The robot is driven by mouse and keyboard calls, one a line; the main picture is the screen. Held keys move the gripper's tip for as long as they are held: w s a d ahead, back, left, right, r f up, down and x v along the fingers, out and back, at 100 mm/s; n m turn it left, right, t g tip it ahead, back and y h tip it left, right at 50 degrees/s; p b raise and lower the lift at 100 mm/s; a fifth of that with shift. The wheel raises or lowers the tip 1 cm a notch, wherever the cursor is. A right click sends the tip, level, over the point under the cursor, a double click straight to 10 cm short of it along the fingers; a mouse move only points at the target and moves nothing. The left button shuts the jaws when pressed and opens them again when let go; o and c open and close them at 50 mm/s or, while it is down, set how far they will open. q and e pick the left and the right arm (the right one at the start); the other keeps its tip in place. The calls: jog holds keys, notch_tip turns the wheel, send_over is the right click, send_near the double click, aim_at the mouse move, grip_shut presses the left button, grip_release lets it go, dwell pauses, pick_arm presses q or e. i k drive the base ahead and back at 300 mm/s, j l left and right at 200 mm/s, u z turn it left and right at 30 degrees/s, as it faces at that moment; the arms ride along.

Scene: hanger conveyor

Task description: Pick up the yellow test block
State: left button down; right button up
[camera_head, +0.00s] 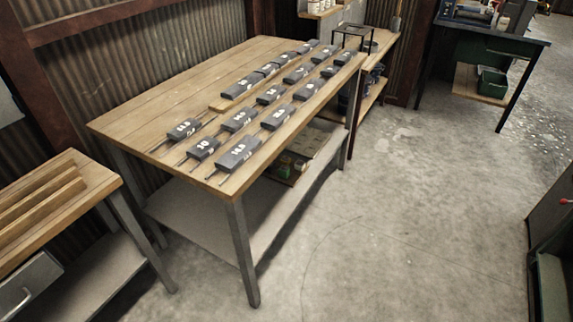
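No yellow test block shows in the head view. Several dark grey blocks with white markings lie in rows on the wooden table (165,95). The nearest is a dark block (238,154) by the table's front corner. Another dark block (203,148) lies to its left, and one more dark block (184,129) lies farther left. Thin dark rods stick out from some of these blocks. Neither of my grippers is in view.
A smaller wooden bench (95,178) with a drawer stands at the lower left. A dark workbench (500,32) with a green bin (491,82) stands at the back right. A dark cabinet (552,225) is at the right edge. The concrete floor (400,220) between is clear.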

aim_at(285, 160)
jog(key=i+l+u, duration=0.15)
jog(key=i+l, duration=0.2)
jog(key=i+l+u, duration=0.15)
jog(key=i+l, duration=0.15)
jog(key=l, duration=0.3)
